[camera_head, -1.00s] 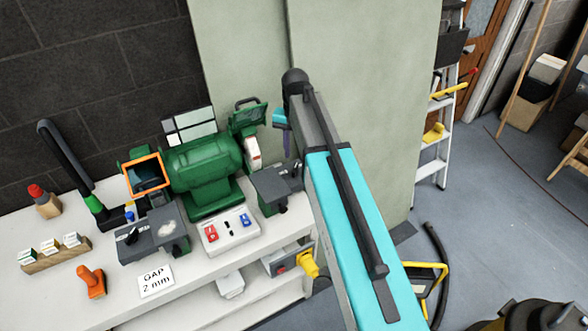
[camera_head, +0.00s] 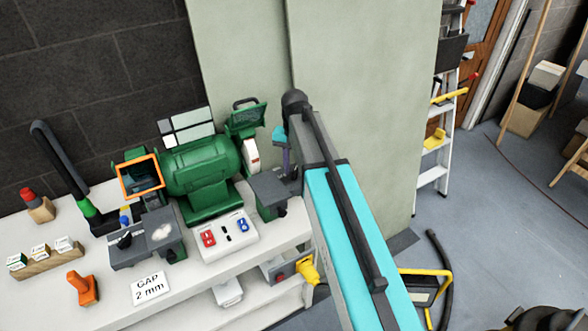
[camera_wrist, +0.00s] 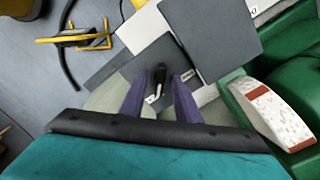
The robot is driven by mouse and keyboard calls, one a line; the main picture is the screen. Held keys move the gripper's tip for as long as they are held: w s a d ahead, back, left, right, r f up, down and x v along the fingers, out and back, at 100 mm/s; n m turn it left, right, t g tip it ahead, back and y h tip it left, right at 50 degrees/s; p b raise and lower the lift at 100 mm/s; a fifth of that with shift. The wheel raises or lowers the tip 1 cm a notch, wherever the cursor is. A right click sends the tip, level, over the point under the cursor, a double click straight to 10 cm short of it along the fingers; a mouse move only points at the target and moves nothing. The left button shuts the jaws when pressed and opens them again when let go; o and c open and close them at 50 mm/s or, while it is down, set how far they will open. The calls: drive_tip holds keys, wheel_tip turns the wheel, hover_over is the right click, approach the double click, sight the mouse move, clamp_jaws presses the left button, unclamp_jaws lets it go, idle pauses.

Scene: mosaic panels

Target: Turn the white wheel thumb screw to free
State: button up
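The green bench grinder (camera_head: 203,170) stands on the white bench. Its white wheel (camera_head: 251,156) is at the right end and also shows in the wrist view (camera_wrist: 272,108). A dark grey tool rest (camera_head: 268,188) sits in front of that wheel; its flat plate fills the upper middle of the wrist view (camera_wrist: 212,38). A small black thumb screw (camera_head: 281,209) is under the rest's right side. In the wrist view a dark knob, apparently this screw (camera_wrist: 159,73), appears between my gripper's (camera_wrist: 161,78) two purple fingers. The fingers are apart; contact is not visible. In the head view my gripper is mostly hidden behind the arm.
The left wheel's rest (camera_head: 148,242), a switch box (camera_head: 228,236) and a "GAP 2 mm" card (camera_head: 150,288) are on the bench. A yellow plug (camera_head: 307,271) sticks out at the bench's right end. A green-grey panel (camera_head: 360,100) stands behind my arm.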

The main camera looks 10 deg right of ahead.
drive_tip(key=shift+c, duration=0.2)
clamp_jaws()
drive_tip(key=shift+n, duration=0.5)
drive_tip(key=n, duration=1.1)
drive_tip(key=shift+b, duration=0.35)
drive_tip(key=n, duration=0.6)
